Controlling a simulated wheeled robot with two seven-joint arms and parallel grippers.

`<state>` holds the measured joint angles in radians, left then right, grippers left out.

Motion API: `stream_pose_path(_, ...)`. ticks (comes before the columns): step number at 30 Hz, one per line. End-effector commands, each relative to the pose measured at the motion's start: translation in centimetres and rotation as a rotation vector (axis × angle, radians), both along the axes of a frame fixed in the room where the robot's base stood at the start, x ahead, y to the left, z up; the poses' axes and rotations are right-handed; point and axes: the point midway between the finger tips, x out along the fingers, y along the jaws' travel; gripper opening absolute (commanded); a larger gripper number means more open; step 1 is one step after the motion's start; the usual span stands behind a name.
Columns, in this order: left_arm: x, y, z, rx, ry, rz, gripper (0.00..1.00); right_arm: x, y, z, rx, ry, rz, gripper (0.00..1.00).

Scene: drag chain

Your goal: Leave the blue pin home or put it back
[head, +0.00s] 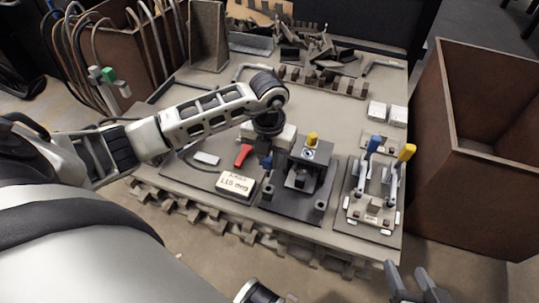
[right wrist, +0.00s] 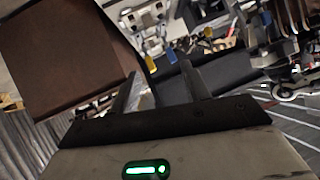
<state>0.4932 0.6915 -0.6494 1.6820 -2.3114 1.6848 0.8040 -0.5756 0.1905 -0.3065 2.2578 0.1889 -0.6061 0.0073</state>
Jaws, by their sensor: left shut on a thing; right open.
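My left gripper (head: 267,158) reaches down at the left side of the dark fixture (head: 318,205). It is shut on a small dark-blue piece, which looks like the blue pin (head: 265,163); the fingers and wrist hide most of it. I cannot tell whether the pin sits in a hole or is clear of it. The fixture has a yellow knob (head: 312,138) on top. My right gripper (head: 406,269) is open and empty in front of the table's right front corner; its fingers also show in the right wrist view (right wrist: 160,75).
Right of the fixture stands a clamp plate (head: 372,218) with a blue handle (head: 374,144) and a yellow handle (head: 406,152). A label block (head: 236,184) and a red piece (head: 243,154) lie left of the fixture. A large brown bin (head: 485,190) stands right of the table.

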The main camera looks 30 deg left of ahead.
Motion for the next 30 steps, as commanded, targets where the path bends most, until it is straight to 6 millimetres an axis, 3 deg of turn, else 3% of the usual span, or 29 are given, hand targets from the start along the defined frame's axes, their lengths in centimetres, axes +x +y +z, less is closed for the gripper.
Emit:
stream_pose_path(15,0.0,0.0,-4.5,-0.001,0.0,0.0,0.0,0.3,0.8,1.7,0.068,-0.142,0.007,0.47)
stream_pose_path(30,0.0,0.0,-5.0,-0.001,-0.001,0.001,0.0,-0.2,1.1,2.6,0.085,-0.168,0.016,0.47)
